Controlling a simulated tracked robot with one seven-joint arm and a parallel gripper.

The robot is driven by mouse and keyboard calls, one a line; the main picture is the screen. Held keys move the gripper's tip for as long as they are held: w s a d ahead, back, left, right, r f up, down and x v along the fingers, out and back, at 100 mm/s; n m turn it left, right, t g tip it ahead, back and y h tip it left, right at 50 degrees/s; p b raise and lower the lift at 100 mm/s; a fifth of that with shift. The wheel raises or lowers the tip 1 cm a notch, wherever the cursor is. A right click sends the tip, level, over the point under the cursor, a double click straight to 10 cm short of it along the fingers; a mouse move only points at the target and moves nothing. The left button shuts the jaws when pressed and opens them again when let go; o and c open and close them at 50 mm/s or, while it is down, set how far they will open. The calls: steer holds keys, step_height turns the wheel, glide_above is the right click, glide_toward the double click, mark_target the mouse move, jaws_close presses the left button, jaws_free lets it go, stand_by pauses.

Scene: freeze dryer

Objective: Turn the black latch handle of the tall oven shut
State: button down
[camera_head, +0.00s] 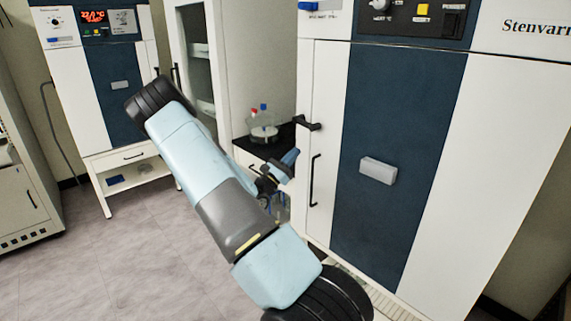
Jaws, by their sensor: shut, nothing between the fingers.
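The tall oven (325,90) stands at the right, white with a dark blue panel down its front. Its black latch handle (307,123) sticks out roughly level from the front's left edge. A black vertical bar handle (315,181) is mounted below it on the white strip. My gripper (291,157) is shut and empty. In the picture it is a little below and left of the latch handle, apart from it. My arm crosses the middle of the view and hides part of the floor and the oven's lower left. Whether the door is fully closed is hard to tell.
A dark counter (243,146) with a clear vessel (264,132) and bottles is behind my gripper. A white cabinet (181,40) with a glass door and another oven (55,85) stand at the back left. The grey floor (130,260) at left is clear.

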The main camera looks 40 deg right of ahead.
steer(key=d+r, duration=0.4)
steer(key=r, duration=0.2)
steer(key=shift+s, duration=0.15)
steer(key=shift+s+d+r, duration=0.1)
steer(key=shift+s+r, duration=0.1)
steer(key=shift+r, duration=0.65)
steer(key=d+f+v, duration=0.2)
steer(key=v, duration=1.1)
steer(key=shift+s+a+f, duration=0.2)
steer(key=shift+a+f, duration=0.1)
steer(key=shift+f, duration=0.25)
